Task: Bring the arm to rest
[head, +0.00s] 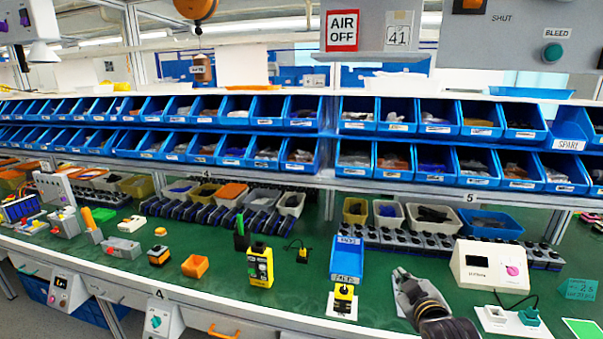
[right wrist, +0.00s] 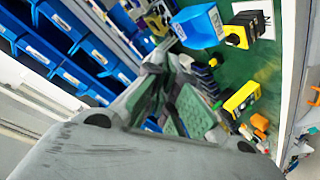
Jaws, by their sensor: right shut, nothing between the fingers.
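My right gripper (head: 404,283) shows in the head view above the front part of the green bench (head: 320,270). Its arm comes in from the bottom right. The gripper is shut and empty, between a small yellow-and-black device (head: 343,300) on its left and a white box with a pink rotary knob (head: 491,267) on its right. The right wrist view shows its grey fingers with green pads (right wrist: 175,100) close up, with nothing held. The white box is apart from the gripper. My left gripper is in neither view.
A blue bin (head: 347,260) stands left of the gripper, and a yellow device (head: 260,267) is further left. A white plate with green switches (head: 512,320) lies at the front right. Two rows of blue bins (head: 430,168) run along the back. Bare green bench lies left of the blue bin.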

